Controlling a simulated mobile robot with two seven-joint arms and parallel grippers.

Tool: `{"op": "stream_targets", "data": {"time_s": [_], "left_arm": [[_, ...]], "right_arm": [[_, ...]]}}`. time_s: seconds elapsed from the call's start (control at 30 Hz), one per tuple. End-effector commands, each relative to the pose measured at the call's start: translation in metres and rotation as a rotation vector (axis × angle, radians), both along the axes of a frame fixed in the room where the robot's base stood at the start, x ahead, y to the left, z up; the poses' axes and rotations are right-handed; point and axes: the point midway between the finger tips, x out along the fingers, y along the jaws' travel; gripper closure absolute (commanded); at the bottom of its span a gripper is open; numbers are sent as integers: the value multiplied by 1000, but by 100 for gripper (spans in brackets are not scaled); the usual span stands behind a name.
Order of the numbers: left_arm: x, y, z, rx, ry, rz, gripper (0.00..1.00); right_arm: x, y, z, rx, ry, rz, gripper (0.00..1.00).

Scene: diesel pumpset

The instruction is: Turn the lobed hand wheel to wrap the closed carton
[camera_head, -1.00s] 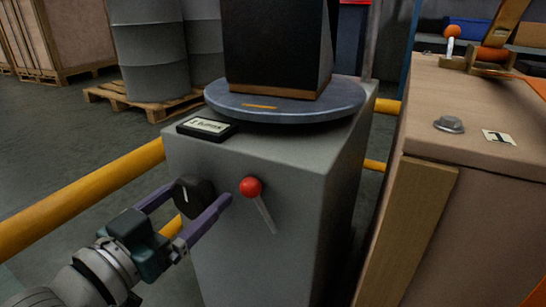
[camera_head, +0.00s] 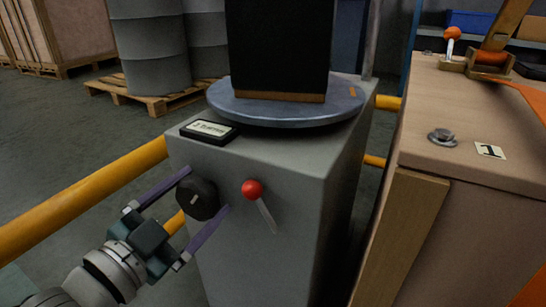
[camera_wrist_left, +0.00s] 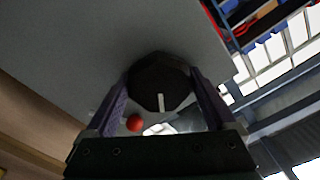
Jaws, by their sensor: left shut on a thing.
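The lobed hand wheel (camera_head: 198,200) is a dark knob with a white mark, on the front of a grey pedestal (camera_head: 255,260). My left gripper (camera_head: 205,190) is shut on it, one finger on either side. In the left wrist view the wheel (camera_wrist_left: 160,82) sits between the purple fingers, its white mark near the bottom. The tall dark carton (camera_head: 277,45) stands upright on the round grey turntable (camera_head: 285,110) on top of the pedestal; its top is out of view. My right gripper is not in view.
A red-knobbed lever (camera_head: 252,190) sits close to the right of the wheel. A label plate (camera_head: 208,130) lies on the pedestal's top. A yellow rail (camera_head: 85,198) runs at the left. A wooden bench (camera_head: 425,200) stands at the right. Drums (camera_head: 150,50) on a pallet stand behind.

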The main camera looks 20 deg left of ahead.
Motion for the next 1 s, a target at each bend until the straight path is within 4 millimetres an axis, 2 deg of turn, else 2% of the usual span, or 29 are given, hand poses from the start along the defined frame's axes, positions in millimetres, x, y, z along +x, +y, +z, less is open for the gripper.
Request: {"op": "stream_targets", "data": {"time_s": [0.37,0.4,0.5,0.77,0.87,1.0], "left_arm": [[0,0,0,4,-1,1,66],[0,0,0,4,-1,1,10],[0,0,0,3,-1,1,0],[-2,0,0,3,1,1,0],[-13,1,1,2,4,1,0],[-40,4,2,2,6,2,0]], "right_arm": [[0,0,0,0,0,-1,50],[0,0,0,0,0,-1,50],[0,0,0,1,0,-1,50],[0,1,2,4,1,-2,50],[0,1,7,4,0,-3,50],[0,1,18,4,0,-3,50]]}}
